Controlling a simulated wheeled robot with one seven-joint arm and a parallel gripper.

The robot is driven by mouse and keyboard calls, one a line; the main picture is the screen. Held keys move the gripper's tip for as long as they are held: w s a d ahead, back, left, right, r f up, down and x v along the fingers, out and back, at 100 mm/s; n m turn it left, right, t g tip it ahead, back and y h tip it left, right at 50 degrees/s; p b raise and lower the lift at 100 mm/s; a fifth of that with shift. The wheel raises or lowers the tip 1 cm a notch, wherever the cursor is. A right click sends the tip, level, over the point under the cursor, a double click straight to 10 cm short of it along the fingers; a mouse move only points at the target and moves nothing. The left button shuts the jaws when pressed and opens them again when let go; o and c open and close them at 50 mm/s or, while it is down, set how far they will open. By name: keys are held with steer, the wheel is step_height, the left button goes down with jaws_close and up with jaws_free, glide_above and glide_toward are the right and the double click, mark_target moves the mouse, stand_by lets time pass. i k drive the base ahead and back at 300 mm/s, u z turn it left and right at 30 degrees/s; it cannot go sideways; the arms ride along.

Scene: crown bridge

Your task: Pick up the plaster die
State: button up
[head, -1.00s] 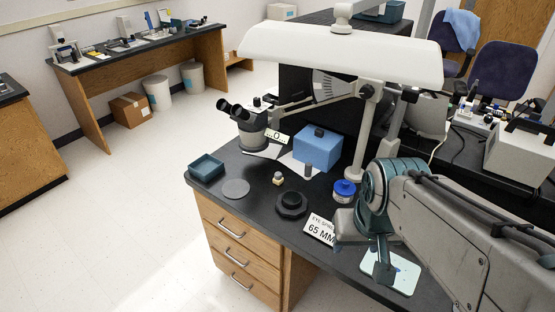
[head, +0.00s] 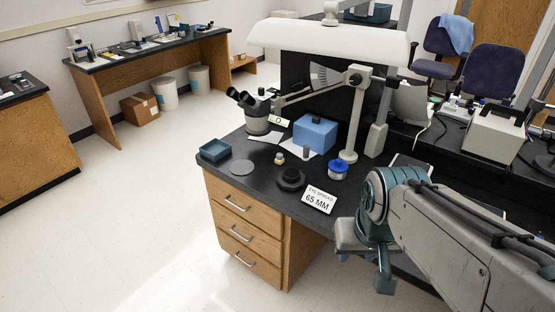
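A small cream piece (head: 279,158), which looks like the plaster die, stands on the black bench top (head: 216,181). It is between a flat grey disc (head: 242,167) and a short grey cylinder (head: 306,152). It is too small to make out its shape. My gripper (head: 385,284) hangs at the lower right, in front of the bench, well to the right of the piece and apart from it. Its fingers are mostly hidden by the wrist and seen too small to tell whether they are open.
A black round holder (head: 291,179), a blue-lidded jar (head: 338,170) and a "65 MM" sign (head: 319,198) stand near the piece. A teal tray (head: 215,151), microscope (head: 256,115), blue box (head: 315,134) and lamp post (head: 357,125) surround the area.

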mark_target(279, 161)
steer(key=z, duration=0.05)
steer(key=k, duration=0.6)
steer(key=u, duration=0.8)
steer(key=i, duration=1)
steer(key=z, duration=0.45)
steer(key=i, duration=1)
steer(key=z, duration=0.8)
